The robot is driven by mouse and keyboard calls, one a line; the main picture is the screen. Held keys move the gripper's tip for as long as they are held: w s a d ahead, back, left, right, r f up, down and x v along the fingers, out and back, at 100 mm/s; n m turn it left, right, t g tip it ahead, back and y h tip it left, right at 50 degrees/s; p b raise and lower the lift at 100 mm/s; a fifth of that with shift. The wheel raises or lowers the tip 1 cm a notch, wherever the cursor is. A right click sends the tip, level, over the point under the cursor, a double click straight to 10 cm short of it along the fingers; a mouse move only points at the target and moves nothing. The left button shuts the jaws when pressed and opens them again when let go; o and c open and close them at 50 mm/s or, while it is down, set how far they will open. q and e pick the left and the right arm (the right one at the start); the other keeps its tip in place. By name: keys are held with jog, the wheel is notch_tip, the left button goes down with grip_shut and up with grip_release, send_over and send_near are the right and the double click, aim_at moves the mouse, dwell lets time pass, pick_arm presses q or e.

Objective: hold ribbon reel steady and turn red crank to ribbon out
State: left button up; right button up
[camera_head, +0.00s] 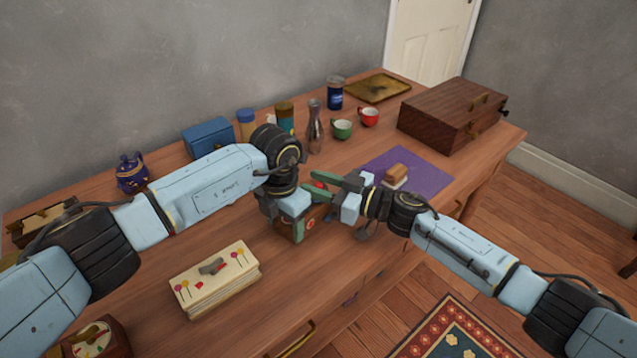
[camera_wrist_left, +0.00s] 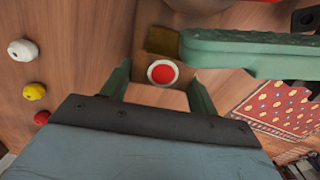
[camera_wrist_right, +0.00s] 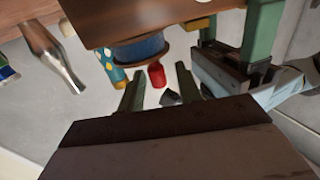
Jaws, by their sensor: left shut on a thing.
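The ribbon reel's wooden body (camera_head: 292,231) stands on the table in the middle of the head view, partly hidden by my grippers. My left gripper (camera_head: 287,210) is shut on this body. In the left wrist view its fingers lie on both sides of the wood, with a red and white round mark (camera_wrist_left: 162,73) between them. The blue spool (camera_wrist_right: 138,50) shows in the right wrist view. The red crank knob (camera_wrist_right: 157,75) shows just beside the spool. My right gripper (camera_head: 320,187) is open, its green fingers apart with the knob between them; contact cannot be told.
A pale box with pins (camera_head: 217,279) lies front left. A purple cloth (camera_head: 417,172) with a brown block (camera_head: 396,173) is to the right. Cups, a bottle (camera_head: 315,130) and a blue box (camera_head: 208,138) stand behind. A dark wooden case (camera_head: 447,112) is back right.

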jog(key=shift+c, duration=0.2)
grip_shut()
jog(key=shift+g, duration=0.3)
jog(key=shift+w+d+f+n+g+y, duration=0.15)
jog(key=shift+n+g+y, duration=0.35)
jog(key=shift+n+g, duration=0.6)
jog(key=shift+w+d+r+n+g+y, duration=0.15)
jog(key=shift+n+g+y, duration=0.5)
jog(key=shift+g, duration=0.75)
jog(key=shift+n+g, duration=0.4)
jog(key=shift+n, duration=0.05)
jog(key=shift+d+f+g, duration=0.1)
jog(key=shift+g, duration=0.3)
jog(key=shift+s, duration=0.1)
jog(key=shift+o, duration=0.2)
grip_release()
